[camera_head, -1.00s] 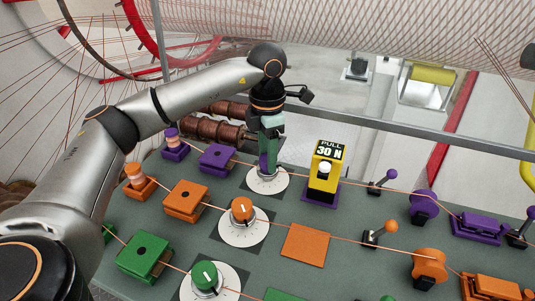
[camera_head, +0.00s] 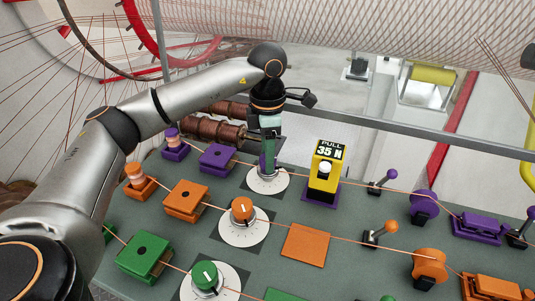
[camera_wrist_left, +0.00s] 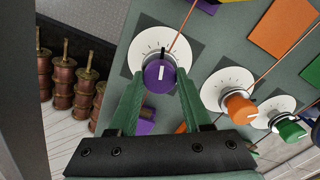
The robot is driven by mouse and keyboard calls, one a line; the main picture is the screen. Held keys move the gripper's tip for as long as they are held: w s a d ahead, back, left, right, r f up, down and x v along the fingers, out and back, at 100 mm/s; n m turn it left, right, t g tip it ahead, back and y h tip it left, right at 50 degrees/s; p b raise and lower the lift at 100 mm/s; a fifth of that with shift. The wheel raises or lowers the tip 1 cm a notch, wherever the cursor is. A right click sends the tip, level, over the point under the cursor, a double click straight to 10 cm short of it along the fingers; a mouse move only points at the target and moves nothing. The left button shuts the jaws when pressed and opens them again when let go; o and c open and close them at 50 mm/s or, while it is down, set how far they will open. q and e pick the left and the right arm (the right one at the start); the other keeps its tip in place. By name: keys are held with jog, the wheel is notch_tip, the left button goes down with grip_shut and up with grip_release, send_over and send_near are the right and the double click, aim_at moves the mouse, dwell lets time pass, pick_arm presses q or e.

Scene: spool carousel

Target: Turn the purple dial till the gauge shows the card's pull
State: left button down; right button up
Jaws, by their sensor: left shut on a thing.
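The purple dial (camera_wrist_left: 160,78) sits on a white round scale (camera_head: 268,186) at the back of the green panel. My left gripper (camera_head: 267,165) comes down on it from above and is shut on it. In the left wrist view the green fingers of this gripper (camera_wrist_left: 160,86) stand on either side of the dial. In the head view the gripper hides most of the dial. The yellow gauge (camera_head: 323,179) stands just right of the dial, and its display (camera_head: 329,150) reads PULL 35 N. I see no card. My right gripper is not in view.
An orange dial (camera_head: 242,210) and a green dial (camera_head: 205,278) sit nearer on the panel. Thin wires cross it past purple (camera_head: 217,158), orange (camera_head: 186,198) and green (camera_head: 145,256) blocks. Small levers and rollers stand at the right. A rail runs behind the panel.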

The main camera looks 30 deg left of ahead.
pick_arm(q)
jog(key=m, duration=0.4)
jog(key=shift+m, duration=0.3)
jog(key=shift+w+m, duration=0.1)
jog(key=shift+m, duration=2.2)
jog(key=shift+c, duration=1.7)
grip_release()
notch_tip(320, 180, up, 13)
jog(key=p, duration=0.1)
jog(key=shift+f, duration=0.2)
